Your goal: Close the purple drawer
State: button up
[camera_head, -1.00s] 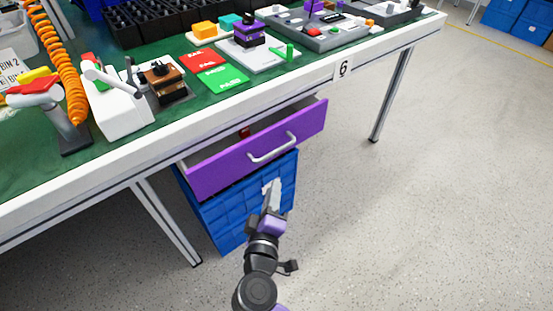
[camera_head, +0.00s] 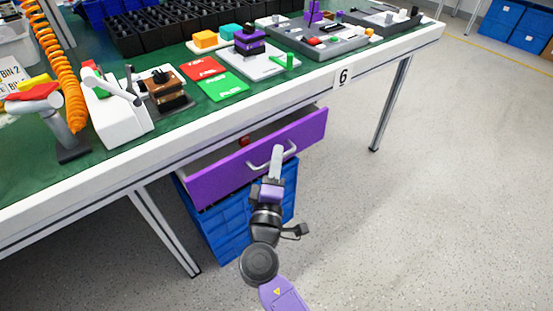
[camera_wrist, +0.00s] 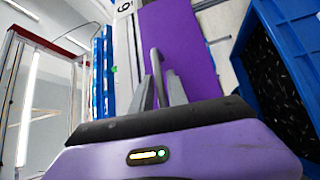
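The purple drawer (camera_head: 225,176) hangs under the green-topped workbench and stands partly pulled out. A small red item (camera_head: 245,141) lies inside it. The drawer's pale bar handle (camera_head: 292,150) is on its front. The fingers look apart; contact with the handle cannot be told.
A blue crate (camera_head: 225,229) stands below the drawer, and also at right in the wrist view (camera_wrist: 285,60). Table legs (camera_head: 390,105) stand at either side. The bench (camera_head: 120,170) carries switches, cards and bins.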

jog(key=shift+w, duration=0.15)
grip_shut()
dwell(1.4)
